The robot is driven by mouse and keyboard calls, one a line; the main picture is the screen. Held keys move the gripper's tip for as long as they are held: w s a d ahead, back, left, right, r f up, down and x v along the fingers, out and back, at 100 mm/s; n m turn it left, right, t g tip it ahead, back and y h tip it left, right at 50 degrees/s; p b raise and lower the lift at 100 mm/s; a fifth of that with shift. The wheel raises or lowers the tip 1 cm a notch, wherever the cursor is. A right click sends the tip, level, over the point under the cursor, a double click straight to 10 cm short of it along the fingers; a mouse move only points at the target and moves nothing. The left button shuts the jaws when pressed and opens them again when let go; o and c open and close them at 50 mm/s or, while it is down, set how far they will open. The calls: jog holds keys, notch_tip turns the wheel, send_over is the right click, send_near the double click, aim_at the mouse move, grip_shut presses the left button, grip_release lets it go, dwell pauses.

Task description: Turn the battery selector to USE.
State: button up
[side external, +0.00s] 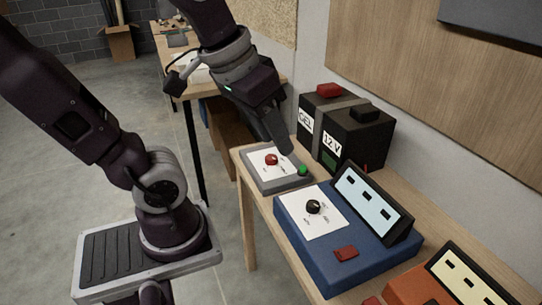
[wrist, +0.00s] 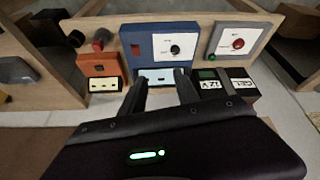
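A red knob (side external: 271,159) sits on a white dial plate on a low grey box (side external: 283,184) at the far end of the bench. It is likely the battery selector; its small dial labels and pointer direction are too small to read. A green button or lamp (side external: 303,169) is at the box's corner. In the wrist view the red knob (wrist: 238,43) is at upper right, right of the fingers. My gripper (side external: 285,150) appears above the grey box, apart from the knob. In the wrist view my gripper (wrist: 161,76) has its two fingers apart with nothing between them.
A black battery (side external: 346,135) marked GEL and 12 V stands behind the grey box, close to my gripper. A blue box (side external: 330,262) with a black knob (side external: 313,206) and a tilted display is beside it. An orange box (side external: 415,289) is nearer the camera.

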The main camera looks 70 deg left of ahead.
jog(key=o, duration=0.4)
jog(key=w+a+n, duration=0.1)
jog(key=w, duration=0.1)
jog(key=w+a+n, duration=0.1)
jog(key=w, duration=0.1)
jog(key=w+a+n+g, duration=0.1)
jog(key=w+a, duration=0.1)
jog(key=shift+w, duration=0.1)
jog(key=shift+c, duration=0.2)
jog(key=w+a+n, duration=0.1)
jog(key=w+a+f+n, duration=0.1)
jog(key=w+a, duration=0.1)
jog(key=w+a+g, duration=0.1)
jog(key=a, duration=0.1)
jog(key=shift+w+f+n+y, duration=0.15)
jog(key=shift+w+n+y, duration=0.15)
jog(key=shift+w+n, duration=0.1)
jog(key=n+g+h, duration=0.1)
jog(key=n+g, duration=0.3)
jog(key=n, duration=0.7)
send_over(272, 157)
jog(key=f, duration=2.2)
jog(key=shift+w+a, duration=0.1)
jog(key=shift+w, duration=0.15)
jog(key=shift+n, duration=0.3)
jog(key=f, duration=0.7)
jog(key=shift+s+a, duration=0.1)
jog(key=shift+s, duration=0.2)
jog(key=shift+f, duration=0.2)
grip_shut()
